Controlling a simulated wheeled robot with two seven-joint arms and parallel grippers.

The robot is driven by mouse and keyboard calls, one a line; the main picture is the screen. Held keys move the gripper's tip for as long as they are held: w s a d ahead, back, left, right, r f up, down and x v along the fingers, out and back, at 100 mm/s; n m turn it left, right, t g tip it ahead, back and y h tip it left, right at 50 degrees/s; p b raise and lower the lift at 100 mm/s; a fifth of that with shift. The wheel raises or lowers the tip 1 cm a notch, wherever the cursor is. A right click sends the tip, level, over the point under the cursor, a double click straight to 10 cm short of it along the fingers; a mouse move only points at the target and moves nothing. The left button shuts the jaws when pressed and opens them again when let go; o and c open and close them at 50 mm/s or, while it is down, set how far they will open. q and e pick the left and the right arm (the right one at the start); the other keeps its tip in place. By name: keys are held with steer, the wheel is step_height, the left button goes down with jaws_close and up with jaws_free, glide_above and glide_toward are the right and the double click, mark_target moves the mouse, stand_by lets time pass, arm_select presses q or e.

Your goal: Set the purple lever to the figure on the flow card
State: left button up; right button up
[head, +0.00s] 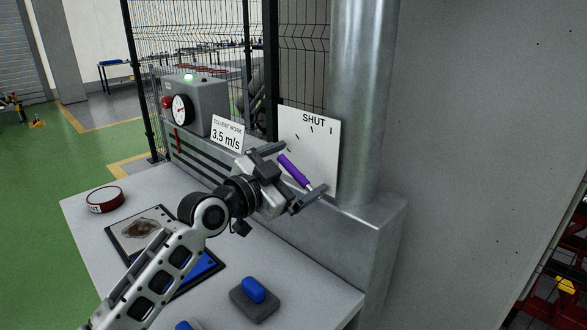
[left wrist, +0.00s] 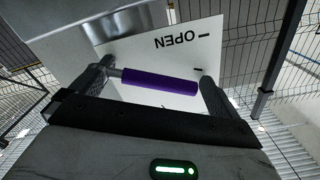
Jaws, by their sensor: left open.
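The purple lever (head: 294,170) sits tilted on a white scale plate (head: 322,150) marked SHUT at the top, with short tick marks. In the left wrist view the lever (left wrist: 158,81) shows in front of the plate (left wrist: 150,45), where OPEN reads upside down. The flow card (head: 227,134) reads SOLVENT WORK 3.5 m/s. My left gripper (head: 297,171) is open at the lever, one finger near each end of it. In the left wrist view the lever lies lengthwise across the gap of the gripper (left wrist: 158,72); contact cannot be told. My right gripper is not in view.
A grey box with a round gauge (head: 181,109), green lamp and red button stands behind the card. A metal duct (head: 363,100) rises right of the plate. The bench holds a red-rimmed roll (head: 104,199), a black-framed tray (head: 158,210) and a blue-topped block (head: 254,291).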

arm_select(q)
steer(key=c, duration=1.2)
steer(key=shift+m+b, duration=0.4)
steer(key=shift+b, duration=0.15)
steer(key=shift+s+d+r, duration=0.1)
steer(key=shift+r, duration=0.1)
steer(key=o, duration=1.2)
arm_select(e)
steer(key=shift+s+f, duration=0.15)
